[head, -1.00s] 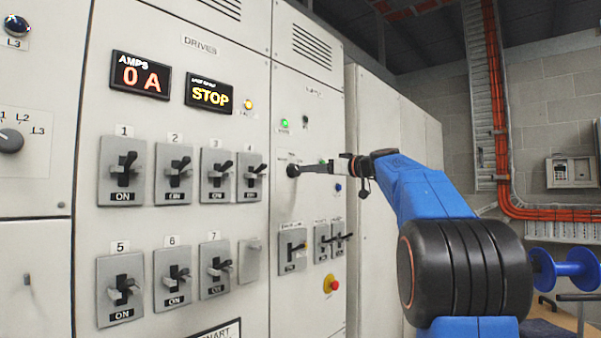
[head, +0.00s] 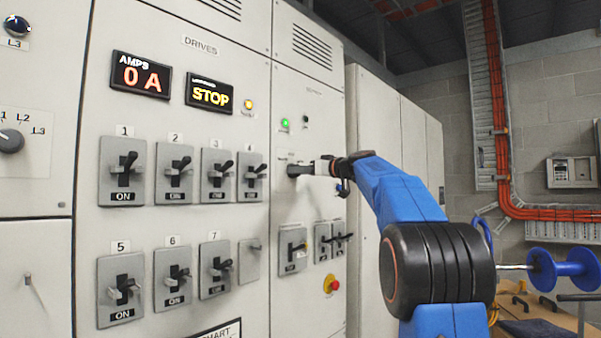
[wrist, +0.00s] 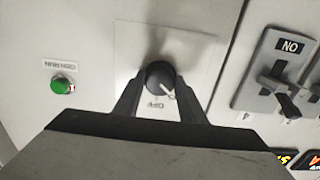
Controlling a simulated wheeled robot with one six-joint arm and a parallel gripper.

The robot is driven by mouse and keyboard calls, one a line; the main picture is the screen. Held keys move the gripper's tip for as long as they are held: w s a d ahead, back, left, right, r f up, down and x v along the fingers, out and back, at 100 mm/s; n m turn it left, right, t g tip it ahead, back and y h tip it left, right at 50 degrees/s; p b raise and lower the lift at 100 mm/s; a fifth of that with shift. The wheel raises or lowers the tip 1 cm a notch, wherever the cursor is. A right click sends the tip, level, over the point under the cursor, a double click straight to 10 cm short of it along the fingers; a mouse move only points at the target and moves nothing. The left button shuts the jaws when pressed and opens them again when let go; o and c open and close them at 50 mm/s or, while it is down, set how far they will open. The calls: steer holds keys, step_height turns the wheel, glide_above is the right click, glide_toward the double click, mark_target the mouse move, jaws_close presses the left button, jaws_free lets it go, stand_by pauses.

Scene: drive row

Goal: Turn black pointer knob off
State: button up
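The black pointer knob (wrist: 160,75) is on a pale square plate in the wrist view. Its white pointer mark (wrist: 169,94) points down and to the right, beside an upside-down OFF label (wrist: 157,105). My gripper (wrist: 159,82) has one finger on each side of the knob, with the fingers apart. The fingers look open around it; firm contact does not show. In the head view my gripper (head: 305,169) is up against the panel at the knob, and mostly hides it.
A green GEN RUN lamp or button (wrist: 63,86) is left of the knob in the wrist view, and a switch (wrist: 278,85) is at right. In the head view, rows of switches (head: 174,174) stand left and a red button (head: 333,285) sits below.

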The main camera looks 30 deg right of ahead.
steer(key=shift+c, duration=0.9)
steer(key=shift+m, duration=0.3)
steer(key=m, duration=0.9)
steer(key=o, duration=1.1)
steer(key=shift+c, duration=0.2)
